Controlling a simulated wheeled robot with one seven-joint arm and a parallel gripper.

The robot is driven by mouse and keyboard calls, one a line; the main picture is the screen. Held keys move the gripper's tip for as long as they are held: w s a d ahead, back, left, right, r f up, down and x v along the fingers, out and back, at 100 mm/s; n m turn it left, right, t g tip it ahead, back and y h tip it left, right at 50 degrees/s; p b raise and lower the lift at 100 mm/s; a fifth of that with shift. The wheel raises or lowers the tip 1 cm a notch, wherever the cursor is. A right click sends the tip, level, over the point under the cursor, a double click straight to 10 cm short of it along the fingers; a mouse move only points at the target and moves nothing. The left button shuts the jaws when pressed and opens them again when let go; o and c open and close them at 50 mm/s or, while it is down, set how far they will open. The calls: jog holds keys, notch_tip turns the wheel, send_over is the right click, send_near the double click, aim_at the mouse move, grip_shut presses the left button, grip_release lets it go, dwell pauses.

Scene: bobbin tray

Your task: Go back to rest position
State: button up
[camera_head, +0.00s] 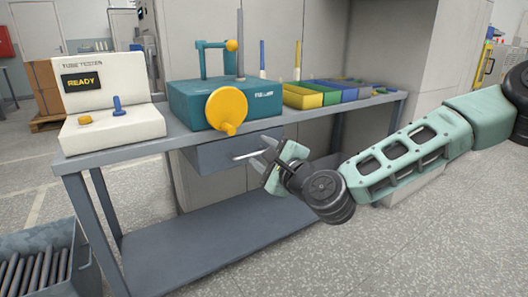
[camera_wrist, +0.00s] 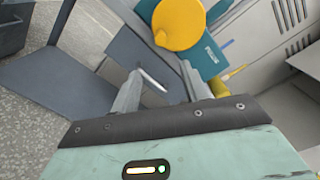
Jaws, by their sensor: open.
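My gripper (camera_head: 262,165) is in front of the grey workbench (camera_head: 150,147), a little below the level of its top. Its two fingers are apart, and nothing shows between them that it holds. In the wrist view the open fingers (camera_wrist: 160,85) point toward the drawer under the bench. The grey drawer (camera_head: 212,158) has a light bar handle (camera_head: 258,151), which appears close to the fingertips. The handle also shows between the fingers in the wrist view (camera_wrist: 153,79). I cannot tell whether the fingers touch it.
On the bench stand a white tube tester (camera_head: 110,122) reading READY, a teal machine (camera_head: 200,97) with a yellow disc (camera_head: 227,110), and coloured bins (camera_head: 305,97). A grey crate of dark rods (camera_head: 70,240) stands at lower left. The floor at right is clear.

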jog(key=shift+s, duration=0.1)
jog(key=s+a+f+n+g+h, duration=0.1)
jog(key=s+a+f+n+g, duration=0.1)
jog(key=s+f+n+g, duration=0.4)
jog(key=s+a+f+n+g, duration=0.1)
jog(key=s+f+n+g, duration=0.25)
jog(key=s+n, duration=0.6)
jog(key=s+d+r+n+g+h, duration=0.2)
jog(key=s+d+n+g+h, duration=0.55)
jog(key=s+d, duration=1.1)
notch_tip(320, 180, up, 28)
jog(key=n+t+h+p, duration=0.1)
jog(key=n+t+p, duration=0.1)
jog(key=p, duration=2.5)
jog(key=shift+d+p, duration=0.4)
jog(key=shift+s, duration=0.1)
jog(key=shift+c, duration=0.4)
